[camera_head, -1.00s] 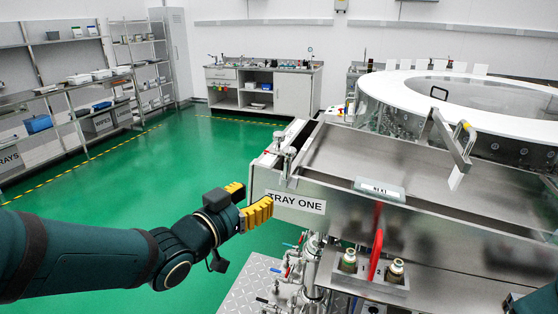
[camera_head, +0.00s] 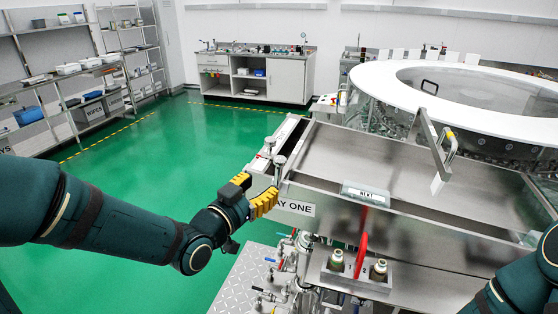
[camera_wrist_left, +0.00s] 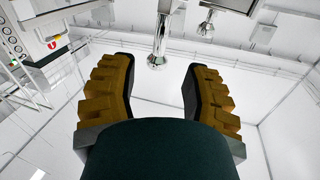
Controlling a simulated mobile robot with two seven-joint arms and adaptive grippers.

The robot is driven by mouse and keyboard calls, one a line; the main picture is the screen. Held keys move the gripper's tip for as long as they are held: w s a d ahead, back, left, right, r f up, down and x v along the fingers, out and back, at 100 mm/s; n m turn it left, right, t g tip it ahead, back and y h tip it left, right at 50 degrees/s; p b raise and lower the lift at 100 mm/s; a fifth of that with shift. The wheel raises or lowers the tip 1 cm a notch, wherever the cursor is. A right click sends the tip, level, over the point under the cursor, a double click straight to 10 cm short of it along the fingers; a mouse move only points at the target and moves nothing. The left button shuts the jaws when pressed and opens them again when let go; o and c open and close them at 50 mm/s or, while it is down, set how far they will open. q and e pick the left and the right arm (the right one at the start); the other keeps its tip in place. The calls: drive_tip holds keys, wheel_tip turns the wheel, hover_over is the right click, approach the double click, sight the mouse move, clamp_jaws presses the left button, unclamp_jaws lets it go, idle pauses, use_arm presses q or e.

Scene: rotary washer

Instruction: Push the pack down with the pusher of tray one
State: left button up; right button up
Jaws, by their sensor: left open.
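Tray one (camera_head: 420,181) is a long metal trough with a "TRAY ONE" label (camera_head: 297,208) on its front left end. Two upright metal posts with round knobs stand at that end, the nearer post (camera_head: 279,166) by the front wall; which part is the pusher I cannot tell for sure. My left gripper (camera_head: 257,190) is open and empty, just left of the nearer post. In the left wrist view a knobbed metal post (camera_wrist_left: 157,45) shows between and beyond the open fingers (camera_wrist_left: 158,75). I cannot make out a pack. My right gripper is out of view.
A "NEXT" sign (camera_head: 366,194) sits on the tray's front rim. A metal bracket (camera_head: 437,148) rises at the back near the round white washer (camera_head: 450,106). Green floor lies open to the left.

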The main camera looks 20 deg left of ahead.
sight(277, 173)
use_arm(q)
drive_tip(key=x, duration=0.8)
drive_tip(key=shift+w, duration=0.1)
drive_tip(key=shift+c, duration=0.4)
drive_tip(key=shift+d, duration=0.1)
clamp_jaws()
